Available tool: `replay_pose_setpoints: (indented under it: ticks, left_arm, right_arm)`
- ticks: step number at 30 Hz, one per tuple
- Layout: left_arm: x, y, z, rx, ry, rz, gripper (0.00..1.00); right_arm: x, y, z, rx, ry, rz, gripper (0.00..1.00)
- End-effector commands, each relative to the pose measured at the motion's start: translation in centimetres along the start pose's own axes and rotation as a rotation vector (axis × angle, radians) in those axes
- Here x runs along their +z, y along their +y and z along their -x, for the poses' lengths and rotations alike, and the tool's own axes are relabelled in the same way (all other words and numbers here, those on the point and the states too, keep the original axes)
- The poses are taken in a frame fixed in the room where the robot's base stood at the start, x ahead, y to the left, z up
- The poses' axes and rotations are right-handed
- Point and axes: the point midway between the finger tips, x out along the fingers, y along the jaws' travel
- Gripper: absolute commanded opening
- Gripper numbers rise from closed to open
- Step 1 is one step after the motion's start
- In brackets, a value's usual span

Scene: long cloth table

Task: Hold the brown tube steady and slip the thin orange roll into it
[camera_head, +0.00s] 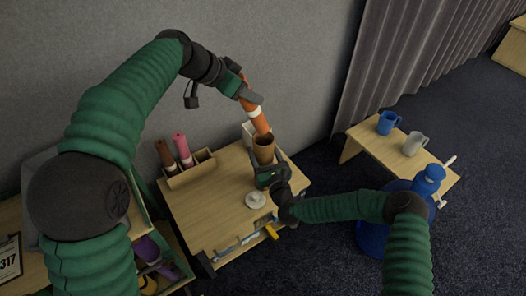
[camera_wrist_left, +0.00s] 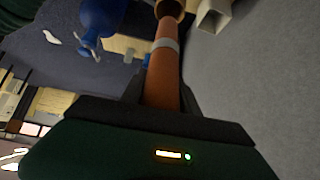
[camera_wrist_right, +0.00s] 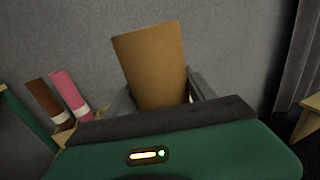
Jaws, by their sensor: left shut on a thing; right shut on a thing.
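My left gripper (camera_head: 248,92) is shut on the thin orange roll (camera_head: 257,117), which has a pale band and slants down towards the brown tube (camera_head: 264,152). In the left wrist view the orange roll (camera_wrist_left: 162,72) runs from the gripper (camera_wrist_left: 160,108) to the tube's rim (camera_wrist_left: 170,8). The right wrist view shows the brown tube (camera_wrist_right: 152,68) nearly upright, leaning slightly left, between the fingers of my right gripper (camera_wrist_right: 160,98), shut on it. No roll shows above the tube there. I cannot tell whether the roll's lower end is inside the mouth.
A wooden holder (camera_head: 190,172) with a pink roll (camera_head: 182,148) and a brown roll (camera_head: 165,154) stands at the table's back left. A white disc-like item (camera_head: 256,200) lies near the front. A side table (camera_head: 372,150) at right holds blue (camera_head: 387,123) and grey mugs (camera_head: 414,143).

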Motion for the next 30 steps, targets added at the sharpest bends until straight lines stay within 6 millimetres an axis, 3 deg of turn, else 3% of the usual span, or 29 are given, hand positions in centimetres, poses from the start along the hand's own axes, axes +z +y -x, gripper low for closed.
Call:
replay_pose_setpoints:
  ticks: [29, 30]
  left_arm:
    - [4.7, 0.0, -5.1, 0.000, 0.000, 0.001, 0.00]
    - [4.8, 0.0, -5.2, 0.000, 0.000, 0.002, 0.39]
  right_arm:
    - [-0.1, 0.0, 0.0, 0.000, 0.001, 0.000, 0.16]
    - [0.0, 0.0, 0.0, 0.000, 0.001, 0.000, 0.16]
